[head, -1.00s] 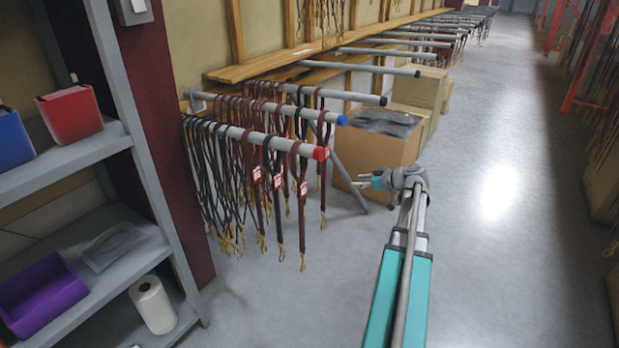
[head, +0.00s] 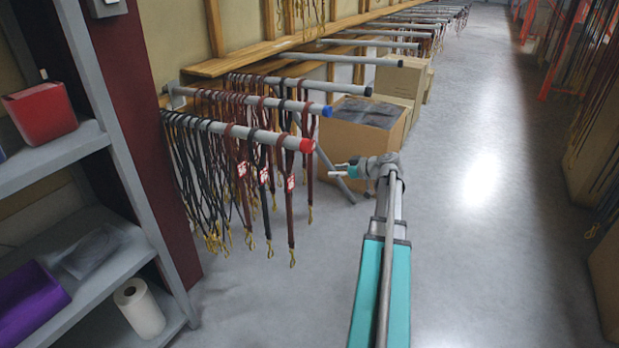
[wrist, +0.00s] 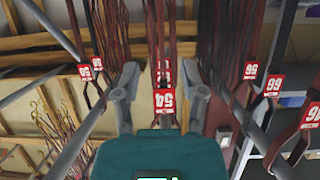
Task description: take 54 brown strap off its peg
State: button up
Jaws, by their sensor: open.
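In the wrist view, a red tag reading 54 (wrist: 164,103) shows between my two open fingers, on a brown strap (wrist: 162,72) that runs up behind it. My gripper (wrist: 160,95) is open, with a grey finger on each side of the tag and no grip on it. In the head view my gripper (head: 346,171) is right of the red-capped peg (head: 255,134) and points left toward its hanging straps. Three tags hang there, too small to read, so I cannot tell which strap is 54.
A blue-capped peg (head: 270,103) with more straps is just behind. Other tagged straps flank my fingers, with tags at left (wrist: 86,73) and right (wrist: 250,71). A cardboard box (head: 350,150) stands behind my gripper. Grey shelving (head: 110,275) is at left; the floor at right is open.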

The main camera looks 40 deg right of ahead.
aim_at(312, 174)
jog(key=shift+b+x, duration=0.85)
jog(key=shift+x, duration=1.9)
jog(key=b+x, duration=0.2)
jog(key=x, duration=0.3)
jog(key=shift+a+f, duration=0.1)
jog(key=shift+f, duration=0.05)
grip_shut()
